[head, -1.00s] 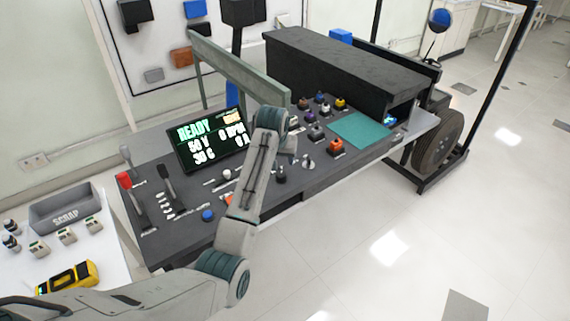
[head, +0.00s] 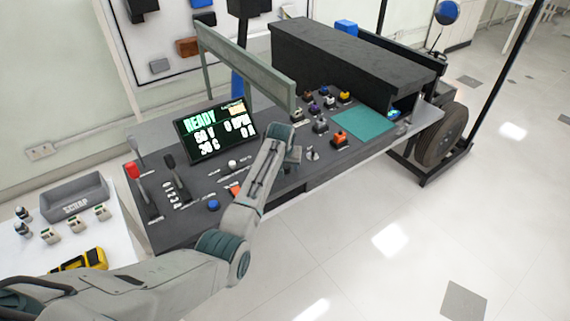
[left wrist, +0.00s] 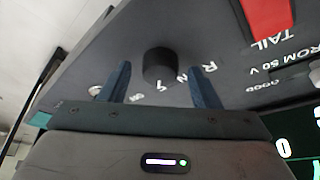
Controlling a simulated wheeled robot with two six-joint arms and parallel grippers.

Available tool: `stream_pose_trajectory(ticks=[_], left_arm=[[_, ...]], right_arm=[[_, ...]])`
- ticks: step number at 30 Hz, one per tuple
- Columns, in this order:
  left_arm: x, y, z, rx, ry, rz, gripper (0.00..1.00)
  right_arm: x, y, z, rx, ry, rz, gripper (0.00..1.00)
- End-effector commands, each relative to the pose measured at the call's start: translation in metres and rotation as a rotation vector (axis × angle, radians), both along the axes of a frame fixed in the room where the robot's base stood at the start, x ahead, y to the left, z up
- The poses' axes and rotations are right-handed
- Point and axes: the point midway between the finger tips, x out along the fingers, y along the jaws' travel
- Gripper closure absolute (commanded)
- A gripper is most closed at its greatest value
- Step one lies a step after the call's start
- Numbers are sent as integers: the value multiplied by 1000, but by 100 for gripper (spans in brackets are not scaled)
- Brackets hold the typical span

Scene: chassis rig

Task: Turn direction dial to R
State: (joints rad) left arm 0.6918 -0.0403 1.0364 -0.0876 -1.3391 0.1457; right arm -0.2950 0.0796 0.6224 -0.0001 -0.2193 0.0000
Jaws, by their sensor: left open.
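The direction dial (left wrist: 160,64) is a round black knob on the dark panel in the left wrist view. White letters lie around it; an R shows at the right, and the others are partly hidden or hard to read. My left gripper (left wrist: 160,77) is open, with one blue finger on each side of the dial and visible gaps between. In the head view my left gripper (head: 290,157) is low over the front of the console, and the dial is hidden behind it. My right gripper is not in view.
The console's screen (head: 216,129) reads READY. A red-handled lever (head: 133,171), a blue button (head: 213,205) and an orange knob (head: 340,138) stand around the arm. A grey-green bar (head: 245,65) rises behind. A teal mat (head: 363,123) lies at right.

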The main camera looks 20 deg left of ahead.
Motion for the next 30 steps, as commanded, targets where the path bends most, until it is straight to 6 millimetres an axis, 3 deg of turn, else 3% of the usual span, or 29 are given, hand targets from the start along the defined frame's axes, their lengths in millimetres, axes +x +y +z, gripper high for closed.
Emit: stream_pose_trajectory(ticks=[3,10,20,30], left_arm=[[0,0,0,0,0,0,45],[0,0,0,0,1,0,88],[0,-1,1,-1,1,42,88],[0,-3,2,1,2,269,88]], right_arm=[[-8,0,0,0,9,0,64],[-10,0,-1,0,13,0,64],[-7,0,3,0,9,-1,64],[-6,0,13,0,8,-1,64]])
